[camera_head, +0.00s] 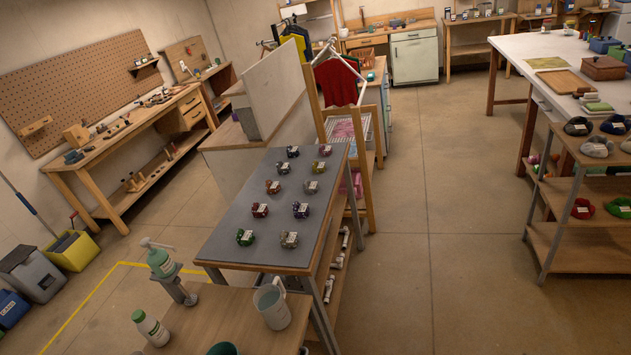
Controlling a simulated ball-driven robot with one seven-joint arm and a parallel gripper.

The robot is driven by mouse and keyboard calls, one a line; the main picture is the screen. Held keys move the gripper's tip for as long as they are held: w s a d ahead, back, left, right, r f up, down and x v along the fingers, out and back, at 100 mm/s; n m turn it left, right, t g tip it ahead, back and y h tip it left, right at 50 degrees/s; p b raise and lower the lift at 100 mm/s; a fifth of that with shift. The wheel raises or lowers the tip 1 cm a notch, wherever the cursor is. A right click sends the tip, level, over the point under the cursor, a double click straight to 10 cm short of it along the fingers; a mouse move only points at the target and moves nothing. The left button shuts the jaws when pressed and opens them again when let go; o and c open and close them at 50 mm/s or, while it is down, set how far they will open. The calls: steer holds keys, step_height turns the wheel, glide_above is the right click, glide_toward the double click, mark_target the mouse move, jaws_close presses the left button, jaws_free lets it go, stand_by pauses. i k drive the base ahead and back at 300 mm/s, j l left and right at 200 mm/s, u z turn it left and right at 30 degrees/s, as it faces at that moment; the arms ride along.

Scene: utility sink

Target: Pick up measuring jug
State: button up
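The measuring jug (272,305) is a pale, translucent grey-blue vessel with a handle at its upper right. It stands upright on a wooden surface (205,318) at the bottom of the view, close to that surface's right side. My gripper does not show in this view, so its opening and its distance from the jug cannot be seen.
A dark green rim (223,349) shows at the bottom edge. Behind stands a grey-topped table (262,228) with several small items. Open floor (425,250) lies right.

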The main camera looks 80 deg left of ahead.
mark_target(269, 298)
steer(key=i+u, duration=0.3)
steer(key=i, duration=0.15)
steer(key=i+l+u, duration=0.1)
steer(key=i+u, duration=0.15)
steer(key=i, duration=0.2)
steer(key=i+l+u, duration=0.15)
steer(key=i+u, duration=0.15)
steer(key=i, duration=0.15)
steer(key=i+u, duration=0.2)
steer(key=u, duration=0.25)
steer(key=i+u, duration=0.25)
steer(key=u, duration=0.2)
steer(key=i+u, duration=0.2)
steer(key=u, duration=0.25)
steer(key=i+l+u, duration=0.2)
steer(key=u, duration=0.25)
steer(key=i+l+u, duration=0.15)
steer(key=u, duration=0.3)
steer(key=i+u, duration=0.15)
steer(key=u, duration=0.3)
steer(key=i+l+u, duration=0.1)
steer(key=u, duration=0.3)
steer(key=i+l+u, duration=0.15)
steer(key=u, duration=0.3)
steer(key=i+l+u, duration=0.15)
steer(key=u, duration=0.3)
steer(key=l+u, duration=0.25)
steer(key=u, duration=0.15)
steer(key=i, duration=0.05)
